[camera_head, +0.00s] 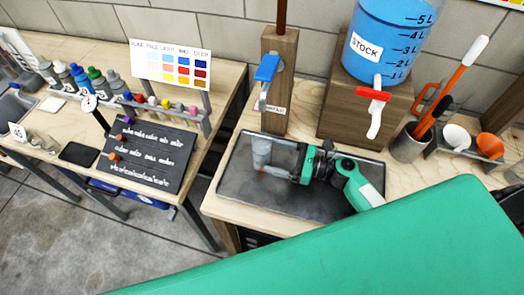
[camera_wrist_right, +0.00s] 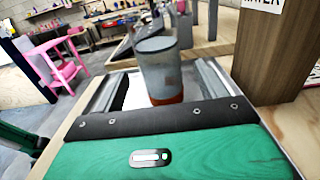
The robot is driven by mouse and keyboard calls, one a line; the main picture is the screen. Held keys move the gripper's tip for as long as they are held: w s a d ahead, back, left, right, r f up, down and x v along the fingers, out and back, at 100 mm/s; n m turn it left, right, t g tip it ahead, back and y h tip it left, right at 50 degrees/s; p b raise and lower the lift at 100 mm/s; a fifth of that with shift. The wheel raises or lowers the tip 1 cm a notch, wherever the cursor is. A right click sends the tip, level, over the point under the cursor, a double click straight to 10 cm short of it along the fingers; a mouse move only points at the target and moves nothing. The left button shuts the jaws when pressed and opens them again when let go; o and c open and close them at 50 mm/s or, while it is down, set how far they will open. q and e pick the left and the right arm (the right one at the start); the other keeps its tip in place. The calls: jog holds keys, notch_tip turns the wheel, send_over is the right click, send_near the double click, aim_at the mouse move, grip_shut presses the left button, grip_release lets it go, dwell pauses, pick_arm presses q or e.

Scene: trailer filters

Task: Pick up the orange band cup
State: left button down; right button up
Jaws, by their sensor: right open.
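The orange band cup (camera_head: 262,150) is a clear grey cup standing upright on the dark tray (camera_head: 232,184), at its left part. Its orange band sits low on the cup and also shows in the right wrist view, where the cup (camera_wrist_right: 158,68) stands between the two fingers. My right gripper (camera_head: 274,158) comes in from the right, low over the tray. It is open, with a finger on each side of the cup; I cannot tell whether either one touches it. My left gripper is not in view.
A wooden post with a blue-handled tap (camera_head: 267,68) stands behind the cup. The blue STOCK tank (camera_head: 385,45) with a red-handled spout sits on a wooden block. A grey holder (camera_head: 408,145) is at the right. A second table with bottles and a black board (camera_head: 150,152) is left.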

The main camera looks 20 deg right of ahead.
aim_at(262, 154)
jog(key=p+x, duration=0.1)
jog(key=x, duration=0.3)
jog(key=shift+f, duration=0.1)
jog(key=shift+w+a+f+p, duration=0.15)
jog(key=shift+w+a+p, duration=0.15)
jog(key=shift+a, duration=0.1)
jog(key=shift+s, duration=0.1)
jog(key=c, duration=1)
jog(key=shift+c, duration=1.2)
